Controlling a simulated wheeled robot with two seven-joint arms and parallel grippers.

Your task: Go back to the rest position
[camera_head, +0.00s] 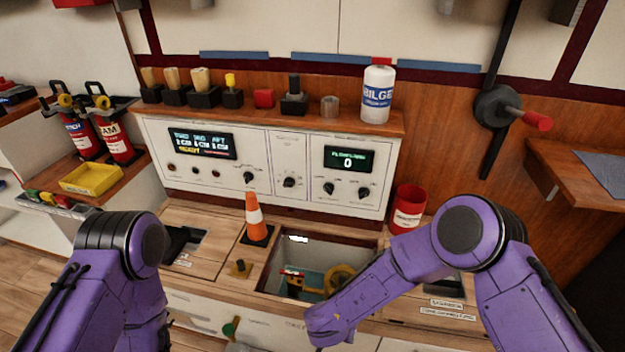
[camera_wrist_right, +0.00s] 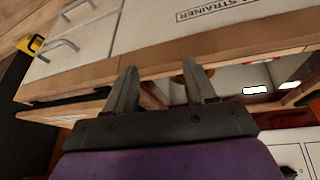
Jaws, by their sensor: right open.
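My right arm (camera_head: 400,262) comes in from the right and reaches down and left across the front edge of the counter. Its fingers cannot be made out in the head view. In the right wrist view my right gripper (camera_wrist_right: 160,85) is open, with nothing between its two fingers. The fingers point toward the wooden edge of the counter, beside the open hatch. My left arm (camera_head: 120,265) is folded at the lower left, and its gripper is out of the picture.
An open hatch (camera_head: 270,280) in the counter holds a brass-coloured wheel (camera_head: 340,279). An orange cone (camera_head: 254,216) stands behind it, left of a red can (camera_head: 408,208). A white bottle (camera_head: 377,95) stands on the panel shelf. Drawer handles (camera_wrist_right: 58,50) show in the wrist view.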

